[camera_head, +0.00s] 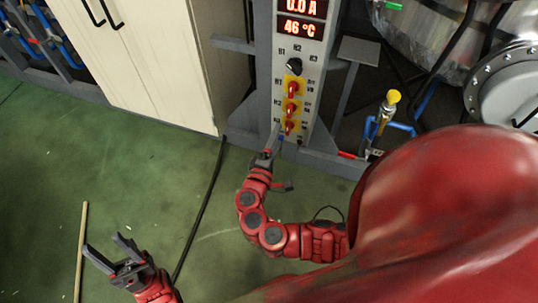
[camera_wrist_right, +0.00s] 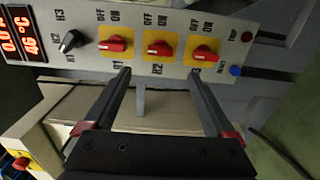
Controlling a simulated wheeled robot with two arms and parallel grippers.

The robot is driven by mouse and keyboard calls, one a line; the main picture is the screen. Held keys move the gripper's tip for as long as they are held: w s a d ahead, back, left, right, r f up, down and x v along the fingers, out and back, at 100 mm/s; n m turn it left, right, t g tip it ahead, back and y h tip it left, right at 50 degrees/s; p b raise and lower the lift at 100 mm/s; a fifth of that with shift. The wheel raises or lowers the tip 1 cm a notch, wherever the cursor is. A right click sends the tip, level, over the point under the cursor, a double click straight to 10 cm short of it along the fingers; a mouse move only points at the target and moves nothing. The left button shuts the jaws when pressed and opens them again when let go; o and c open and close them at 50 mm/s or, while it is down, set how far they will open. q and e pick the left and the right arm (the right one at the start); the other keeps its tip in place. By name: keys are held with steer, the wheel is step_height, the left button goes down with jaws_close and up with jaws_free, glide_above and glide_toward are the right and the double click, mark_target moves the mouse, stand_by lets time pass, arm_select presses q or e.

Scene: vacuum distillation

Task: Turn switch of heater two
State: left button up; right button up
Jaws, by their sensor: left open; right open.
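The control panel (camera_head: 296,60) carries three red switches on yellow plates in a column below a black knob. The middle red switch (camera_wrist_right: 160,48) is labelled H2; it also shows in the head view (camera_head: 291,107). My right gripper (camera_wrist_right: 160,73) is open in front of the panel, its fingers pointing at it, with the H2 switch framed between the fingertips. The switch looks untouched. In the head view my right gripper (camera_head: 278,136) is just below the lowest switch. My left gripper (camera_head: 105,243) is open and empty above the green floor, away from the panel.
The H1 switch (camera_wrist_right: 116,45) and H3 switch (camera_wrist_right: 204,53) sit on either side of H2. The black knob (camera_wrist_right: 70,41) and a blue button (camera_wrist_right: 235,70) are at the ends. A cream cabinet (camera_head: 145,50) stands left of the panel.

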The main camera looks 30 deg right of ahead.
steer(key=v, duration=0.7)
steer(key=shift+p, duration=0.3)
